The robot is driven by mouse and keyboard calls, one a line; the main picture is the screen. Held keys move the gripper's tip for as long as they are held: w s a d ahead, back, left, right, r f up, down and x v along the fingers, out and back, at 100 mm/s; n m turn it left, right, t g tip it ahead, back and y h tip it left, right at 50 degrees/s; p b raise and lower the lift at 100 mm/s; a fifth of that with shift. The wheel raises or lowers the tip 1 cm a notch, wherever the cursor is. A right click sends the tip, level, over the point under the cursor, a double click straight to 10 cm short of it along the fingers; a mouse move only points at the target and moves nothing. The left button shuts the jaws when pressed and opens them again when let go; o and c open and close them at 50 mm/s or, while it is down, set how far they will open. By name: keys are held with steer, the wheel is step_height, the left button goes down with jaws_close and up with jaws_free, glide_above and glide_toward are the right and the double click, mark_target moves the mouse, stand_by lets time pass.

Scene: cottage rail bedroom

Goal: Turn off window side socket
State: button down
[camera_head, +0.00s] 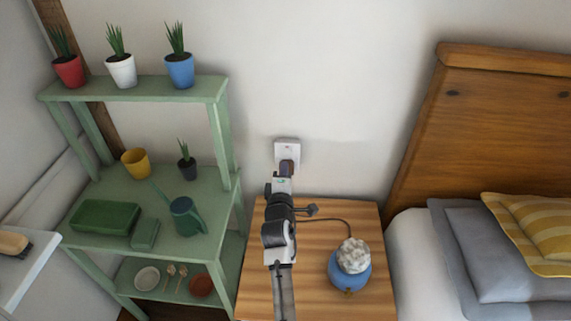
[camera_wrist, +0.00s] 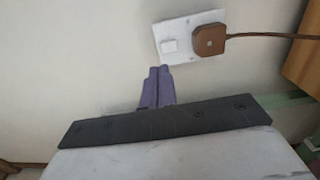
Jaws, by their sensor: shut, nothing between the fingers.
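The white socket plate (camera_head: 287,147) is on the wall above the wooden bedside table, between the green shelf and the bed. In the wrist view, the plate (camera_wrist: 190,22) carries a small white rocker switch (camera_wrist: 169,46) and a brown plug (camera_wrist: 211,40) with a brown cable. My gripper (camera_wrist: 160,70) shows two purple fingers shut together and empty, with their tips just below the switch in the picture. I cannot tell if they touch the plate or whether the switch is on or off. In the head view my arm hides the plate's lower part.
The bedside table (camera_head: 262,292) holds a blue-based object with a white bumpy top (camera_head: 351,268) and a cable (camera_head: 335,219). The green shelf (camera_head: 160,88) with plant pots stands close on the left. The wooden headboard (camera_head: 490,125) is on the right. Bare wall surrounds the socket.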

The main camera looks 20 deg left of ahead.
steer(key=b+v, duration=0.1)
steer(key=v, duration=0.5)
steer(key=shift+s, duration=0.25)
steer(key=shift+d, duration=0.1)
